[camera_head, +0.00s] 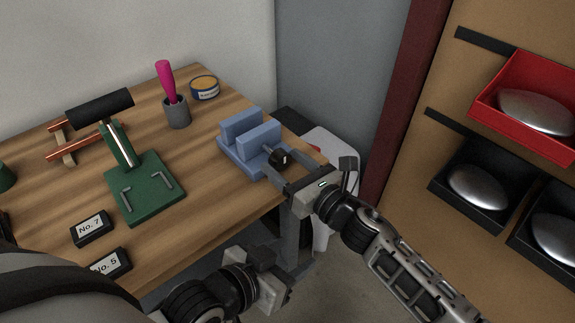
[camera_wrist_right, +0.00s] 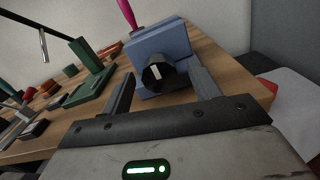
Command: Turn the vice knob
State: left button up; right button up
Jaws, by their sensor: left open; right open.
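The blue vice (camera_head: 251,142) stands at the right end of the wooden table. Its black knob (camera_head: 281,157) sticks out on the side facing my right gripper (camera_head: 279,176). The right wrist view shows the vice (camera_wrist_right: 162,45) and the knob (camera_wrist_right: 157,74) with a white mark on its face. My right gripper (camera_wrist_right: 160,92) is open, its two fingers on either side of the knob, with gaps visible between fingers and knob. I cannot tell whether the fingertips overlap the knob in depth. My left gripper (camera_head: 281,262) is low, below the table's front edge, away from the vice.
On the wooden table (camera_head: 205,148) are a green stand (camera_head: 145,188) with a black-handled lever, a grey cup (camera_head: 177,112) with a pink-handled tool, a round tin (camera_head: 204,87) and number blocks (camera_head: 91,228). Red and black bins (camera_head: 480,187) hang on the right wall.

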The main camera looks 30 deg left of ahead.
jog(key=c, duration=1)
jog(key=shift+o, duration=0.2)
